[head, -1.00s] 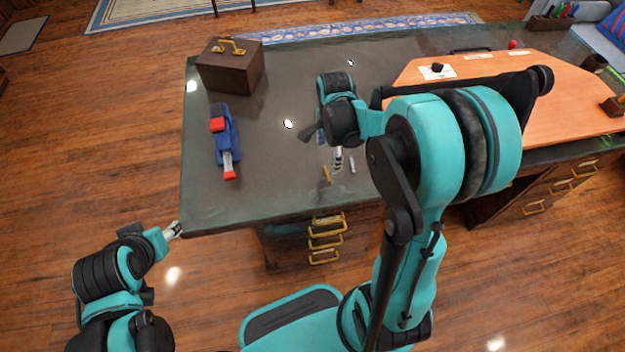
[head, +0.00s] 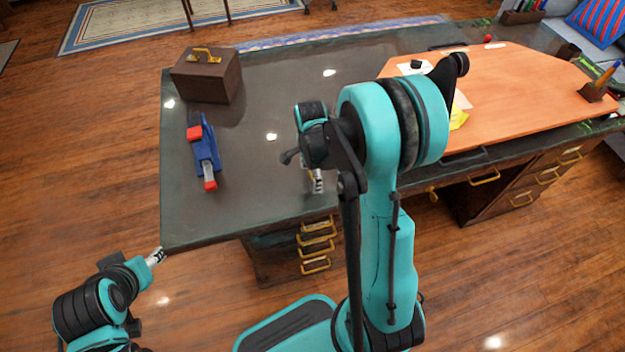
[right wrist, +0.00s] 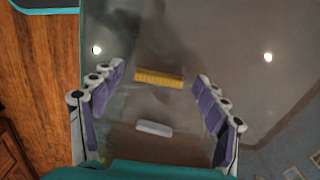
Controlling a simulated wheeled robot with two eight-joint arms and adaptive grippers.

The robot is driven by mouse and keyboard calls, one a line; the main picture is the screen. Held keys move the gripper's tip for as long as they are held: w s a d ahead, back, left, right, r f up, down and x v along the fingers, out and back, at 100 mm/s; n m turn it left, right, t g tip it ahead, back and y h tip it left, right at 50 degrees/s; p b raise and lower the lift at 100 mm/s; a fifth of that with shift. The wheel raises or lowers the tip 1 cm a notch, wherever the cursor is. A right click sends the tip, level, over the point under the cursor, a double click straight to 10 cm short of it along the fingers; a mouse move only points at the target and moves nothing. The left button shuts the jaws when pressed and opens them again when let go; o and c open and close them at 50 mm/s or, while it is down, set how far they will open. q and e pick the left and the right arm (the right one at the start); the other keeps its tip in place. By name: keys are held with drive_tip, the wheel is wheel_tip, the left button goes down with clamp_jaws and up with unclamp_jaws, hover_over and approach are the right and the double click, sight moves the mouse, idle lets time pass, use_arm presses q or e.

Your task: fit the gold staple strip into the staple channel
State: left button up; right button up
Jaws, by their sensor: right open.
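The gold staple strip (right wrist: 159,78) lies on the dark desk top, between and beyond the spread fingers of my right gripper (right wrist: 157,104) in the right wrist view. The fingers are open and empty. A short pale grey bar (right wrist: 154,128) lies nearer the palm. In the head view my right gripper (head: 317,182) is low over the desk's front part and mostly covers the strip. The blue stapler (head: 206,146) with red ends lies open to the left, its silver staple channel (head: 209,172) pointing to the front. My left gripper (head: 157,256) is off the desk's front left corner, its fingers too small to judge.
A brown box (head: 207,82) with a gold handle stands at the desk's back left. An orange board (head: 530,95) with small items covers the right part. The desk top (head: 255,165) between stapler and right gripper is clear.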

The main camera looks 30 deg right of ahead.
drive_tip(key=c, duration=1)
drive_tip(key=shift+r, duration=0.1)
